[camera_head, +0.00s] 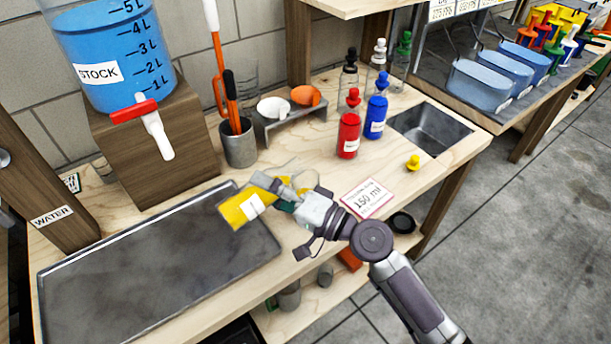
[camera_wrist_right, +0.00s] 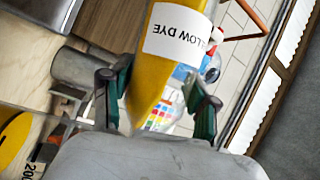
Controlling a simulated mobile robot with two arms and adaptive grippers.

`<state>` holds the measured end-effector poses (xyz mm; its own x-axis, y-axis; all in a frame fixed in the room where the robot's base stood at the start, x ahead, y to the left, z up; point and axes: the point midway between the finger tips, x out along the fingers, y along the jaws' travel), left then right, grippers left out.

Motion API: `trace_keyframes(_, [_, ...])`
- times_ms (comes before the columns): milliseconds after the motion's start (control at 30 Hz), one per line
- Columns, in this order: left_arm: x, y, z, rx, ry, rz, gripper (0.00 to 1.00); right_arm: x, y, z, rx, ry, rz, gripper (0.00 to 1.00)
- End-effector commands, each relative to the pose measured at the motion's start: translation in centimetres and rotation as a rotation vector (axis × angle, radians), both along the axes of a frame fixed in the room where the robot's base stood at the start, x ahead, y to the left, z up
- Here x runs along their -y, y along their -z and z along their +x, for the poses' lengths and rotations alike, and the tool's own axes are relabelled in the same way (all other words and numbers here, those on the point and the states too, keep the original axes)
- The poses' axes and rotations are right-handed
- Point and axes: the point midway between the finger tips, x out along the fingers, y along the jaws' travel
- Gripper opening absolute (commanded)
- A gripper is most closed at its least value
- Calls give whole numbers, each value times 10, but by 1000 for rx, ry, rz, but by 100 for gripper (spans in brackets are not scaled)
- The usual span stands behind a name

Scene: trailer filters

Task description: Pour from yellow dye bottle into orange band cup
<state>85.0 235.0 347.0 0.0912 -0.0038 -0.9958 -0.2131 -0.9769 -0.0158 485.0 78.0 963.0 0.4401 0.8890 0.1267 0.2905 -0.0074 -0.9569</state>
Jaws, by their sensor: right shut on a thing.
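The yellow dye bottle (camera_head: 236,212) is held tilted almost onto its side above the right end of the dark tray. It also fills the middle of the right wrist view (camera_wrist_right: 178,18), where its label reads upside down. My right gripper (camera_head: 284,193) is shut on it, with a finger on either side in the wrist view (camera_wrist_right: 155,92). A loose yellow cap (camera_head: 412,163) lies on the bench to the right. I cannot make out the orange band cup; faint clear outlines show behind the gripper, but no orange band is visible. My left gripper is not in view.
The dark tray (camera_head: 120,270) covers the bench's left front. Behind it stand the blue stock tank (camera_head: 115,50) and a grey tool holder (camera_head: 239,145). Red (camera_head: 349,130) and blue (camera_head: 376,112) bottles stand right, near a sink (camera_head: 430,128) and a 150 ml card (camera_head: 367,198).

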Motion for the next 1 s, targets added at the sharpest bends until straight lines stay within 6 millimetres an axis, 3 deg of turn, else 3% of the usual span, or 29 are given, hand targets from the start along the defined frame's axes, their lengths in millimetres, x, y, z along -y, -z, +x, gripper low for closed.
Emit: trace_keyframes(1000, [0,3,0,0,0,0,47,1,-6,1,-37,0,50,8])
